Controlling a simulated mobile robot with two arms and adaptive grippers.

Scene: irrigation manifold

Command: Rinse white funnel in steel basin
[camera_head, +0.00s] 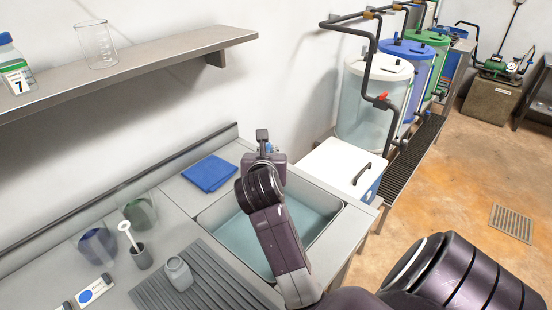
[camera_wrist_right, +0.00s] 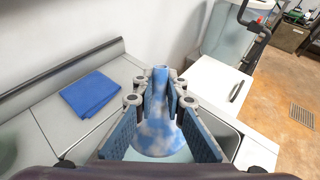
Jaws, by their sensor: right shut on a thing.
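The funnel (camera_wrist_right: 155,132) is white with blue patches, its narrow stem pointing away from my wrist camera and its wide part nearer. My right gripper (camera_wrist_right: 159,100) is shut on it, one finger pad on each side. In the head view, my right gripper (camera_head: 264,152) is at the back edge of the steel basin (camera_head: 208,215), above it. There, the funnel is mostly hidden behind the gripper. The basin is sunk in the counter and holds pale blue-green water (camera_head: 240,232). My arm covers its middle. My left gripper is not in view.
A folded blue cloth (camera_head: 209,173) lies left of the basin. A white box (camera_head: 340,170) stands right of the basin. A shelf (camera_head: 130,72) overhangs the left.

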